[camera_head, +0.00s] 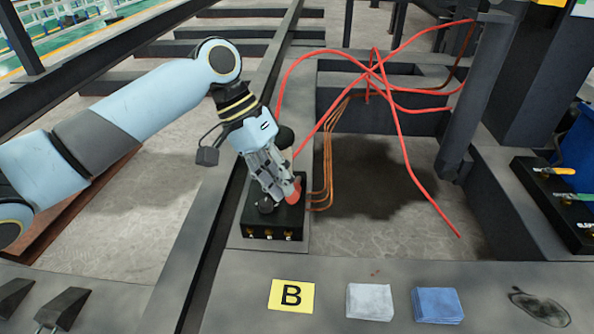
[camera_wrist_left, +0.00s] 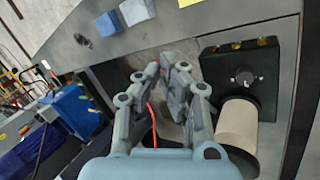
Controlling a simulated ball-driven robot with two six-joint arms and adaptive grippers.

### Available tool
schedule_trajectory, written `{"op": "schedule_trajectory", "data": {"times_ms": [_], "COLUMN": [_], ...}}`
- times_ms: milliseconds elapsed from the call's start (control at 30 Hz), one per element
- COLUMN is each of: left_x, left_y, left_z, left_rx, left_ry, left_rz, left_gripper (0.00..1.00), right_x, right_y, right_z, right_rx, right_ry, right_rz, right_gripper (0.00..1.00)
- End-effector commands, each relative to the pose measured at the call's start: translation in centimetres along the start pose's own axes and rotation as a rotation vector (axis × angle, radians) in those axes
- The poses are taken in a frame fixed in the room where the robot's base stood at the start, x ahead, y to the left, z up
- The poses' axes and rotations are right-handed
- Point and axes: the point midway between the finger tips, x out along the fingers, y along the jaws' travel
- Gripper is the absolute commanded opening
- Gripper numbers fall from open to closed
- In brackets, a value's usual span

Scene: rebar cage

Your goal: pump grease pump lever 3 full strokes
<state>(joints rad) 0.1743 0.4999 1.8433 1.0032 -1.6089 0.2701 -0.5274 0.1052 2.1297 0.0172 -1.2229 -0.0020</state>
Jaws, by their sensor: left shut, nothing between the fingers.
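The grease pump is a black box (camera_head: 259,226) with a row of brass fittings on its front, standing on the dark frame. In the left wrist view the black box (camera_wrist_left: 262,66) shows at the right, with a round knob (camera_wrist_left: 244,79) and a beige cylinder (camera_wrist_left: 237,132). My left gripper (camera_head: 283,192) is over the pump in the head view, pointing down, its fingers shut with nothing between them. A small red part (camera_head: 296,194) shows beside the fingertips; I cannot tell whether it is the lever's grip or whether they touch. The left gripper (camera_wrist_left: 168,72) also shows in the wrist view. My right gripper is out of view.
Red hoses (camera_head: 400,130) loop over the opening right of the pump, and thin copper pipes (camera_head: 325,160) run beside it. A yellow B card (camera_head: 291,295), a white cloth (camera_head: 370,301) and a blue cloth (camera_head: 438,305) lie on the front ledge.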

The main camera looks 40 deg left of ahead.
Motion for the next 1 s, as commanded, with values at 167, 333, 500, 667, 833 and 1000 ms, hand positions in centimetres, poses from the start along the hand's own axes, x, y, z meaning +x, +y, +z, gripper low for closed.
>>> {"op": "schedule_trajectory", "data": {"times_ms": [167,333,500,667,833,1000], "left_x": [0.7,0.9,0.9,1.4,2.0,2.0], "left_y": [-0.1,-0.2,-0.2,-0.2,-0.4,-0.4], "left_z": [0.5,0.6,0.6,0.9,1.3,1.3], "left_rx": [-0.001,0.000,0.000,-0.001,0.000,0.000], "left_ry": [0.000,0.000,0.000,-0.001,0.000,0.000], "left_rz": [0.002,0.000,0.000,0.001,0.002,0.001], "left_gripper": [0.00,0.00,0.00,0.00,0.00,0.00], "right_x": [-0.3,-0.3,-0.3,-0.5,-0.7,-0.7], "right_y": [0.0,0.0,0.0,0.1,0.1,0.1], "right_z": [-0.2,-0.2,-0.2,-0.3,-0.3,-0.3], "right_rx": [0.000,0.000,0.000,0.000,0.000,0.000], "right_ry": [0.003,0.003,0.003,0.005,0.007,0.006], "right_rz": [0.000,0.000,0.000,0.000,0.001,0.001], "right_gripper": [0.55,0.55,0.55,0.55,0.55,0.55]}}
